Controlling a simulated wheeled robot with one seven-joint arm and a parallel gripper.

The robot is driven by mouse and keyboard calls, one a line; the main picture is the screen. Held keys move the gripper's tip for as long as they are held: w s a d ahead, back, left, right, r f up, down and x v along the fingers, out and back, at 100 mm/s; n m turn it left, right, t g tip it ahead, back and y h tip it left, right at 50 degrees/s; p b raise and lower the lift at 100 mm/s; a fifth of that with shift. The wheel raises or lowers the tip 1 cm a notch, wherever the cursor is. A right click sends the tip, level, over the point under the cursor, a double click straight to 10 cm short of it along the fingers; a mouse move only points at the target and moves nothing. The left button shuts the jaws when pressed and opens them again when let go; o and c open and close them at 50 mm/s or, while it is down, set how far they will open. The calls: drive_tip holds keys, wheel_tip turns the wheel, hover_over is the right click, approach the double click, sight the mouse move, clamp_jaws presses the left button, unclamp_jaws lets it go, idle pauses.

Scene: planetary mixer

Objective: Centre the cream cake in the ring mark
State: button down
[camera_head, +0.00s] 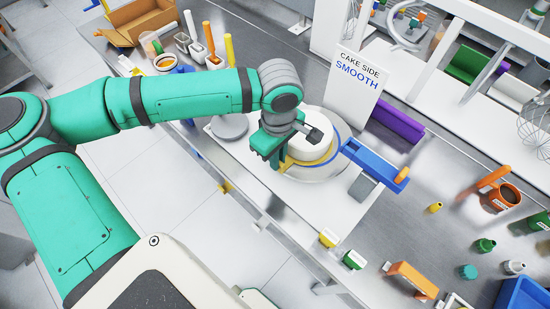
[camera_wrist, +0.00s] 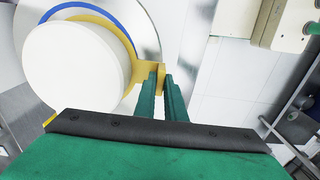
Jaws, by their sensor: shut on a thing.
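The cream cake (camera_wrist: 75,68) is a plain round white cylinder on a yellow board (camera_wrist: 123,42) with an upright tab. In the head view the cake (camera_head: 306,148) is partly hidden by my wrist. The blue ring mark (camera_wrist: 110,14) is on the pale turntable (camera_head: 320,176) under the board. In the head view the ring (camera_head: 338,150) shows beyond the cake's right side, and its left part is hidden, so the cake looks off-centre to the left. My gripper (camera_wrist: 161,72) is shut on the yellow tab beside the cake; it also shows in the head view (camera_head: 280,166).
A sign reading "CAKE SIDE SMOOTH" (camera_head: 357,80) stands behind the turntable. A grey disc (camera_head: 230,127) lies to the left. White board surface (camera_head: 310,212) is clear in front.

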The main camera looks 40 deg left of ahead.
drive_tip(key=shift+w+d, duration=0.2)
drive_tip(key=shift+w, duration=0.5)
drive_tip(key=c, duration=1.7)
unclamp_jaws()
drive_tip(key=shift+c, duration=0.2)
wheel_tip(320, 180, up, 11)
drive_tip(key=shift+f, duration=0.1)
